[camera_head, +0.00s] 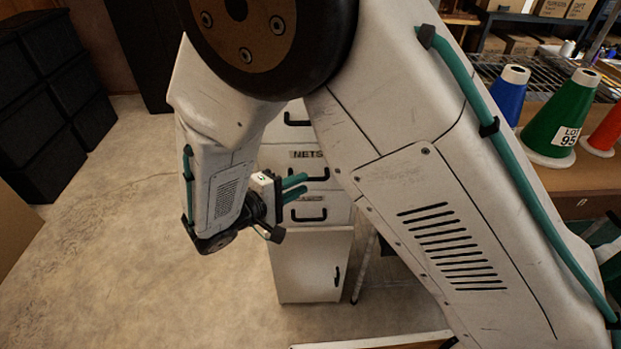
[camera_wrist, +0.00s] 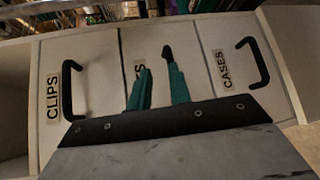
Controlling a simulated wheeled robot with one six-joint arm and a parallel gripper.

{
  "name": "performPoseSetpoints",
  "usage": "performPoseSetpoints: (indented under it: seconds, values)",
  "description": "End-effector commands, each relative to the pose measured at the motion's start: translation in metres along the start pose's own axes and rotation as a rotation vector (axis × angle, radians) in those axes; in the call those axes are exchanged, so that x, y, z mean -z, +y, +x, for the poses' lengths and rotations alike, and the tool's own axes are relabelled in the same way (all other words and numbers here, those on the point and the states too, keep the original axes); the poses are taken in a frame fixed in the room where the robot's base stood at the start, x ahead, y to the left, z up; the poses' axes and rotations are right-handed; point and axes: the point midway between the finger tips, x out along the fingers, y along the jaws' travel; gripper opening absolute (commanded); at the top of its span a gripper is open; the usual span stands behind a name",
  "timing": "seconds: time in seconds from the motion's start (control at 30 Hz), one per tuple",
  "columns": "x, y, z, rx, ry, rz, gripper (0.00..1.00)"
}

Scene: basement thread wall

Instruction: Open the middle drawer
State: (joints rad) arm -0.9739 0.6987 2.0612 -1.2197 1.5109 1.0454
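The white cabinet (camera_head: 313,235) stands below my arm with its drawers looking closed. Its middle drawer, labelled NETS (camera_head: 305,154), has a black bar handle (camera_head: 318,174). My gripper (camera_head: 306,184) has two teal fingers, parted with a gap between them, pointing at the middle drawer front close to that handle. In the wrist view, my gripper (camera_wrist: 158,68) is in front of the middle drawer (camera_wrist: 147,43). One end of its handle (camera_wrist: 167,53) shows by the right fingertip; the rest is hidden. I cannot tell whether the fingers touch it.
The CLIPS drawer handle (camera_wrist: 70,90) and the CASES drawer handle (camera_wrist: 255,62) flank the middle drawer in the wrist view. A lower door (camera_head: 305,268) is closed. Thread cones (camera_head: 560,115) stand on a bench at right. Dark boxes (camera_head: 45,90) stand at left; open floor (camera_head: 130,250) lies between.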

Motion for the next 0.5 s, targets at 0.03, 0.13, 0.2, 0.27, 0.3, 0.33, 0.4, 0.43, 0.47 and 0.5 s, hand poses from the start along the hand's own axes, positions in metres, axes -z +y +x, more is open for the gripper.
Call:
performPoseSetpoints:
  seconds: [0.03, 0.13, 0.2, 0.27, 0.3, 0.33, 0.4, 0.43, 0.47, 0.5]
  values:
    - [0.006, -0.009, -0.007, -0.021, 0.028, -0.006, 0.20]
    - [0.013, -0.017, -0.012, -0.044, 0.059, -0.004, 0.20]
    - [0.015, -0.019, -0.009, -0.050, 0.065, -0.004, 0.20]
    - [0.016, -0.018, -0.002, -0.051, 0.067, -0.003, 0.20]
    - [0.016, -0.018, 0.004, -0.050, 0.066, -0.003, 0.20]
    - [0.016, -0.018, 0.009, -0.049, 0.064, -0.003, 0.20]
    - [0.016, -0.017, 0.021, -0.049, 0.064, -0.003, 0.20]
    - [0.016, -0.017, 0.026, -0.049, 0.063, -0.003, 0.20]
    - [0.017, -0.017, 0.031, -0.049, 0.063, -0.003, 0.20]
    - [0.017, -0.016, 0.037, -0.049, 0.063, -0.004, 0.20]
